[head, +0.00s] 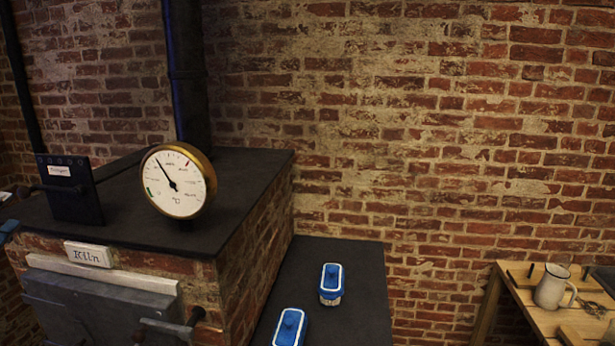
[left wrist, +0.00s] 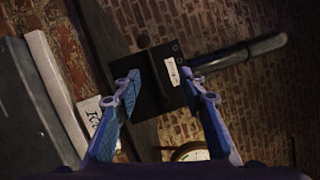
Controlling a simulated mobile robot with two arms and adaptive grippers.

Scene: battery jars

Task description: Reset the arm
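My left gripper (left wrist: 161,78) is open in the left wrist view, its two blue fingers apart and nothing seen held between them. Only a small blue bit of it (head: 8,230) shows at the left edge of the head view. Beyond the fingers is a dark control box (left wrist: 150,95) with a white label and a dark lever. The same box (head: 70,205) stands on the kiln's left side in the head view. I cannot tell the exact gap between the fingertips and the box. My right gripper is not in view.
The brick kiln (head: 250,225) has a dark top with a round brass gauge (head: 176,185) and a pipe. Two blue-lidded jars (head: 331,279) (head: 290,327) stand on a dark slab (head: 357,300). A mug (head: 554,287) is on a wooden table (head: 530,312) at right.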

